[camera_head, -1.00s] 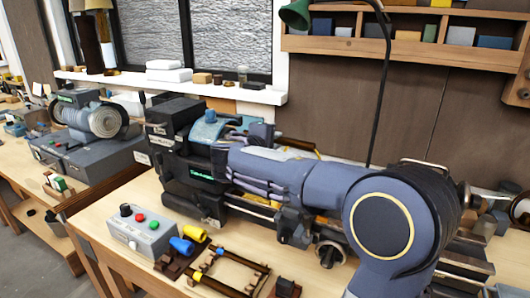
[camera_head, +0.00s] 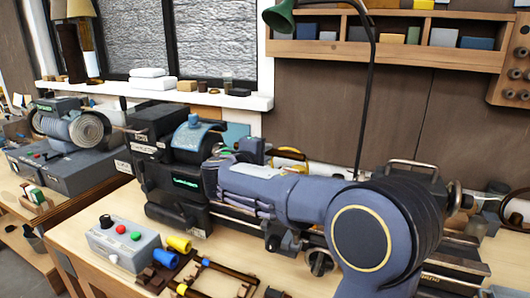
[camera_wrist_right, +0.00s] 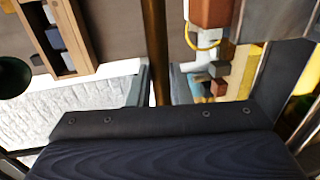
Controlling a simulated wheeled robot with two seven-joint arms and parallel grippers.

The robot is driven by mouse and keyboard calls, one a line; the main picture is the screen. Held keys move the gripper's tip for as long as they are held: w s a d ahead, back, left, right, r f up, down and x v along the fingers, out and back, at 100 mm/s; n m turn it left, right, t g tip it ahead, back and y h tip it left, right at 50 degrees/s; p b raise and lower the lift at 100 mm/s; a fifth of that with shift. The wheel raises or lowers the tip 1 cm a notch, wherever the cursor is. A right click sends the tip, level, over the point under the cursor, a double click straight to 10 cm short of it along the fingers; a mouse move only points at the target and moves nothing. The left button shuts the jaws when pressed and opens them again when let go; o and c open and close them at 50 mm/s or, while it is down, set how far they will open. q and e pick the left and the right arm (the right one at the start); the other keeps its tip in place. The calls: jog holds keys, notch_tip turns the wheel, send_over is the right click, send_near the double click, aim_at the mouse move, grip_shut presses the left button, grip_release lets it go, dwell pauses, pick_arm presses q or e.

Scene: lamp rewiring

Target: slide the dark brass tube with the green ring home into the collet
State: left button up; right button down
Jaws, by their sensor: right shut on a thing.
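My right gripper (camera_wrist_right: 160,86) is shut on a dark brass tube (camera_wrist_right: 154,45), which runs up between the fingers in the right wrist view. No green ring shows on the visible part of the tube. In the head view my right arm reaches left along the lathe, and the right hand (camera_head: 218,175) is close to the black headstock (camera_head: 152,160). The collet is hidden behind the hand and headstock, so I cannot tell how far the tube is in it. My left gripper is not in view.
A grey control box (camera_head: 125,243) with buttons stands in front of the lathe. Nearby are a yellow cylinder (camera_head: 178,244), a blue cylinder (camera_head: 165,258) and a wooden rack holding dark tubes. A green lamp (camera_head: 279,17) hangs on a thin arm behind.

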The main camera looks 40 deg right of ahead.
jog(key=f, duration=0.1)
jog(key=f+b, duration=0.1)
jog(key=f, duration=0.1)
jog(key=shift+w+a+f, duration=0.1)
jog(key=shift+w+a, duration=0.1)
jog(key=shift+w, duration=0.2)
jog(key=shift+b, duration=0.9)
dwell(0.8)
jog(key=shift+w+a, duration=0.3)
jog(key=shift+w, duration=0.4)
jog(key=shift+w+a, duration=0.25)
jog(key=shift+w, duration=0.45)
dwell(0.4)
jog(key=c, duration=1.2)
grip_release()
jog(key=shift+c, duration=0.2)
jog(key=v, duration=0.8)
jog(key=shift+b, duration=0.4)
